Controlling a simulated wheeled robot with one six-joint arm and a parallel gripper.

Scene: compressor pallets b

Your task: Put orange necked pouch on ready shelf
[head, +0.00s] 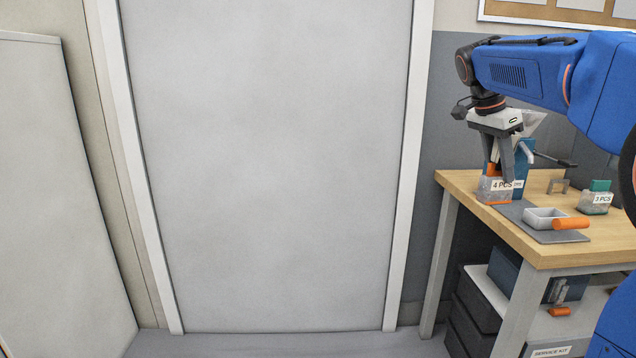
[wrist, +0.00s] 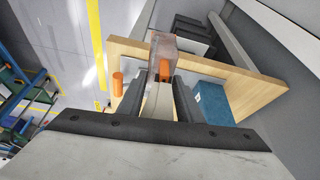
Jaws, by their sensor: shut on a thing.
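The orange necked pouch (head: 489,193) is clear grey with a "4 PCS" label and an orange neck. My gripper (head: 494,168) points down from above and is shut on its neck. The pouch hangs upright at the left end of the wooden bench (head: 455,180); whether its base touches the bench top I cannot tell. In the wrist view the pouch (wrist: 165,47) shows beyond the fingertips of my gripper (wrist: 164,80), with the orange neck between them. No shelf marked ready can be made out; a white lower shelf (head: 590,320) shows under the bench.
A green-necked pouch (head: 594,204) marked "3 PCS" stands at the right. A blue box (head: 523,160) stands behind my gripper. Dark bins (head: 473,305) sit below. Floor left of the bench is clear.

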